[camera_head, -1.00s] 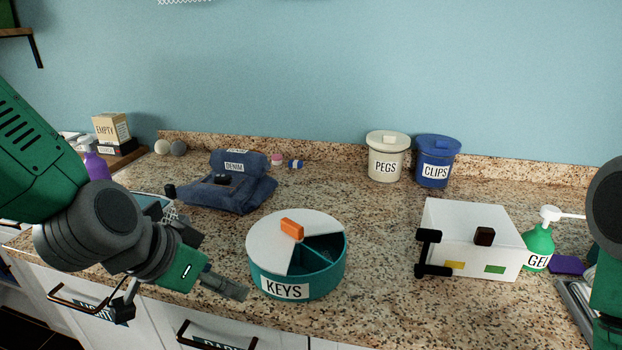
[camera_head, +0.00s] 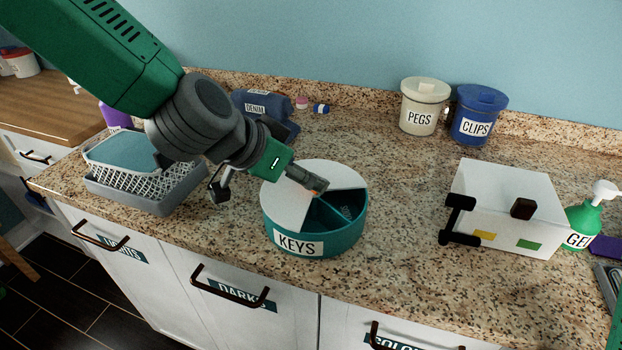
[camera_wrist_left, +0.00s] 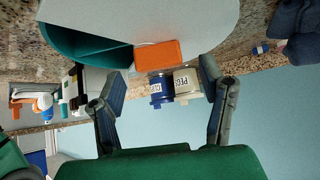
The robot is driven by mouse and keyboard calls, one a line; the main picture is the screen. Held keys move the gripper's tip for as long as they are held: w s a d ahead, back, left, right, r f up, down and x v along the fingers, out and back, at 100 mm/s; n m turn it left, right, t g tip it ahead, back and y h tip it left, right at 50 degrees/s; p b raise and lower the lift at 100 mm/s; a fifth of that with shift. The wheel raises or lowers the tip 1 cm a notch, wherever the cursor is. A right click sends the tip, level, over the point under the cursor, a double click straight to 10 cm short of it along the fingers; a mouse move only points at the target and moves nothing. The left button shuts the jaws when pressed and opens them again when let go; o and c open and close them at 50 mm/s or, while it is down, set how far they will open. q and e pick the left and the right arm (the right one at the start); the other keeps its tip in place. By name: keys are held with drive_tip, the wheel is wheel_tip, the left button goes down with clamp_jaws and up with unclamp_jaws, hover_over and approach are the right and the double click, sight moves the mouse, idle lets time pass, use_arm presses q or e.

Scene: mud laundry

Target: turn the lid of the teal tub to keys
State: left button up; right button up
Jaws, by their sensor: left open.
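The round teal tub (camera_head: 343,236) stands on the counter with a KEYS label on its front wall. Its white lid (camera_head: 338,173) has a wedge opening at the front right, showing teal compartments, a divider and a partly hidden label inside. My left gripper (camera_head: 316,183) is over the lid's middle and mostly hides the orange knob there. In the left wrist view the orange knob (camera_wrist_left: 157,54) lies just beyond and between the spread fingers (camera_wrist_left: 161,76); the gripper is open and I cannot tell whether it touches.
A white box with black handles (camera_head: 505,200) and a green GEL bottle (camera_head: 582,222) stand to the right. PEGS (camera_head: 422,107) and CLIPS (camera_head: 479,115) canisters stand behind. A basket (camera_head: 140,180) is at the left, with folded denim (camera_head: 262,105) behind my arm. Counter right of the tub is clear.

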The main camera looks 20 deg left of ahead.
use_arm(q)
drive_tip(key=shift+x, duration=1.5)
clamp_jaws()
